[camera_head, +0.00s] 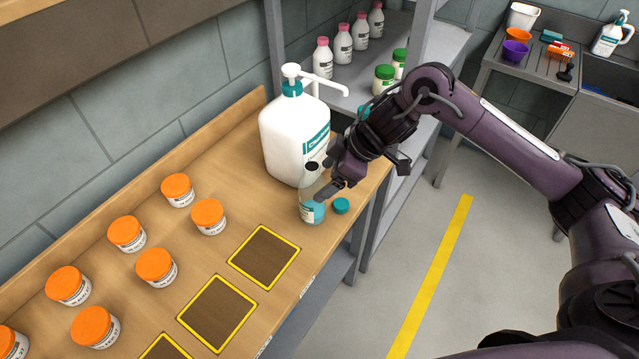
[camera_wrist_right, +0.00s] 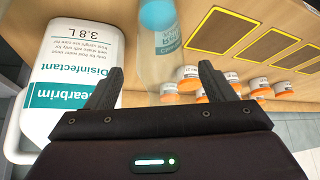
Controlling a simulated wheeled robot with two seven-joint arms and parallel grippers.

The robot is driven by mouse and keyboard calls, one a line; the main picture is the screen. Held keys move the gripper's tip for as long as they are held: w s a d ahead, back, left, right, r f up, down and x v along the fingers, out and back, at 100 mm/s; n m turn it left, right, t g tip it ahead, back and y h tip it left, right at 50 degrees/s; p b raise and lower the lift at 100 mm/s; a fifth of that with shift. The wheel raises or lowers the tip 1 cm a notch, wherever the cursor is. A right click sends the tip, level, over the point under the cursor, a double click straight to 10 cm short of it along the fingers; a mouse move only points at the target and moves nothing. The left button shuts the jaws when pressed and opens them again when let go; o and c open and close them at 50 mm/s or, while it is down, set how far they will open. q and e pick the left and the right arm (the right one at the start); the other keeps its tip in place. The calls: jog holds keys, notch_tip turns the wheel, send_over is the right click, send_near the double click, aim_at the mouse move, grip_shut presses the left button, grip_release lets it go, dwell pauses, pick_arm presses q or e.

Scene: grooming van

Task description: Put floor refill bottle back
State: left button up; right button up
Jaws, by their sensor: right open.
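A small clear bottle with blue liquid and a label (camera_head: 312,211) stands upright on the wooden counter, near its front right end. I take it for the refill bottle; its name is not readable. Its upper part is partly hidden by my right gripper (camera_head: 325,181). In the right wrist view the bottle (camera_wrist_right: 161,35) shows upside down, with its clear upper part between the spread fingers of my right gripper (camera_wrist_right: 163,82). The gripper is open; I cannot tell whether a finger touches the bottle. A teal cap (camera_head: 341,206) lies on the counter beside the bottle. My left gripper is out of view.
A big white disinfectant pump jug (camera_head: 284,139) stands close behind the bottle. Yellow-edged dark squares (camera_head: 264,257) and several orange-lidded jars (camera_head: 155,266) occupy the counter to the left. A grey shelf (camera_head: 340,100) holds pink-capped bottles and green-lidded jars. Floor right of the counter is clear.

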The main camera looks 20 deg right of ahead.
jog(key=v, duration=0.8)
jog(key=shift+b, duration=0.35)
jog(key=shift+r, duration=0.1)
